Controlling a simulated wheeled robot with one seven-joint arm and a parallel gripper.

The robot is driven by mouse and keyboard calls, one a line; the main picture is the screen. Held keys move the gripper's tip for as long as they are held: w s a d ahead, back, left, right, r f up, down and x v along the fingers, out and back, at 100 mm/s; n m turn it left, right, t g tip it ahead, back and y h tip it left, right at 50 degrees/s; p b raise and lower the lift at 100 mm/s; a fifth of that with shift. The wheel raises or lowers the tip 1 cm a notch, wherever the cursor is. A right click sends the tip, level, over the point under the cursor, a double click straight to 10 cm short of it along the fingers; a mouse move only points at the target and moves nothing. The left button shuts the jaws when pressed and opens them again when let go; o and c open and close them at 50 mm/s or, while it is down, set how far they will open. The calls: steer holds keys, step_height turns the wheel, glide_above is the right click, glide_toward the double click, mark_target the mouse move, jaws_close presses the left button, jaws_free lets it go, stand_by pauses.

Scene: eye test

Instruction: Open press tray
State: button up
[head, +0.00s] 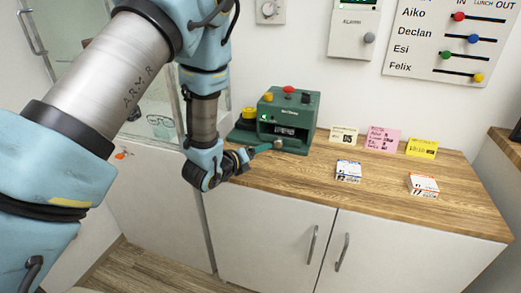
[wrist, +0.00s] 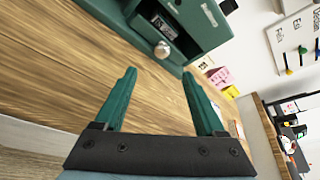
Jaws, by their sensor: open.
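The press (head: 290,112) is a dark green machine with a red button on top, standing on the wooden counter. Its front has a dark opening, also in the wrist view (wrist: 152,15), with a printed piece inside. A round metal knob (wrist: 162,49) sits on the front below this opening; it also shows in the head view (head: 278,144). Whether the knob belongs to the tray I cannot tell for sure. My gripper (wrist: 159,75) is open with green fingers. In the wrist view the knob lies just beyond the fingertips, between their lines, with nothing held.
The wooden counter (head: 330,185) holds a blue-edged card stack (head: 348,170), a red-edged one (head: 423,185), and upright white, pink (head: 382,139) and yellow (head: 421,148) cards behind. A yellow round item (head: 249,113) is left of the press. White cabinet doors (head: 265,235) are below.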

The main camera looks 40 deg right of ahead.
mark_target(277, 144)
steer(key=shift+s+d, duration=0.15)
steer(key=shift+d, duration=0.15)
steer(key=p+x, duration=0.3)
steer(key=x, duration=0.7)
steer(key=shift+d, duration=0.15)
steer(key=shift+f, duration=0.1)
steer(key=shift+c, duration=0.4)
jaws_close()
stand_by(0.4)
